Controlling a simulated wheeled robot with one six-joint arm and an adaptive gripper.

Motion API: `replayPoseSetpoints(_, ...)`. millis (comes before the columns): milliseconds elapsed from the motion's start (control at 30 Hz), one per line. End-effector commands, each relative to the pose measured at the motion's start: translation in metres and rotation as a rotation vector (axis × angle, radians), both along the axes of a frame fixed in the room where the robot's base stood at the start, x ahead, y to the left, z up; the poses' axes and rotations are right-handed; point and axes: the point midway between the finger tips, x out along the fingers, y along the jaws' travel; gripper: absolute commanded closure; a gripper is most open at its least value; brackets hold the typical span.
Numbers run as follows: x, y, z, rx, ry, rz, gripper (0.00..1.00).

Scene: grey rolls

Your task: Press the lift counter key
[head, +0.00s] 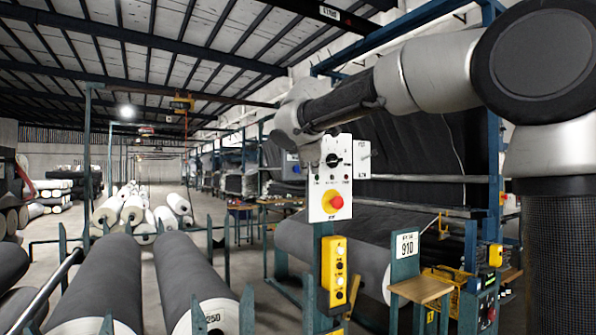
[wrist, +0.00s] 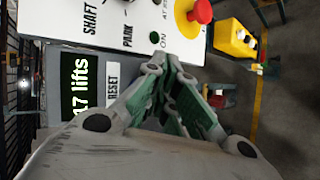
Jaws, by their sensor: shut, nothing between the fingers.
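In the head view the panel (head: 321,183) stands upright under my arm's wrist, and the fingers cannot be made out.
A red stop button (head: 336,203) is on the panel, with a yellow button box (head: 333,270) below it. The panel also has a black knob (head: 333,160). Grey rolls (head: 190,270) lie at the left.

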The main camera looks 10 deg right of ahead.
Motion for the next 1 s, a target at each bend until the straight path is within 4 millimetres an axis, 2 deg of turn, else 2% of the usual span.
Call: replayPoseSetpoints(1000,0.0089,0.003,0.0002,0.0,0.0,0.0,1.0)
